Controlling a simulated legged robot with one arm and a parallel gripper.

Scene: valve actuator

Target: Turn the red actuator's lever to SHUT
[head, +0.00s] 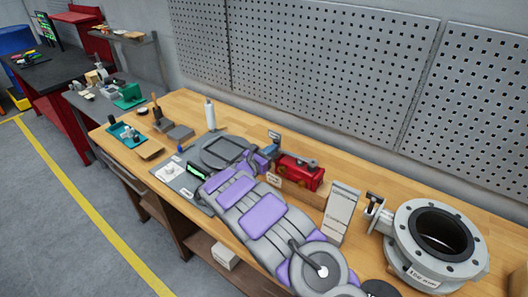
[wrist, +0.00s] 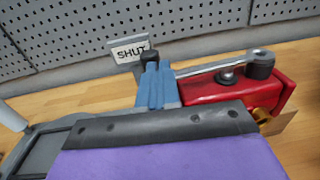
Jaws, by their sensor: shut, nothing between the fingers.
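The lever's far end passes behind my blue fingers, where a black knob (wrist: 149,56) shows. A plate reading SHUT (wrist: 130,51) stands just behind that knob; it shows small in the head view (head: 274,135). My gripper (head: 268,151) is shut and empty at the actuator's left end; its blue fingers (wrist: 156,88) look close to the lever, contact unclear.
A flanged valve body (head: 438,245) and a white labelled block (head: 341,212) stand right of the actuator. A white bottle (head: 210,114) and small tools are to the left. A perforated wall panel (head: 300,60) rises behind the bench.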

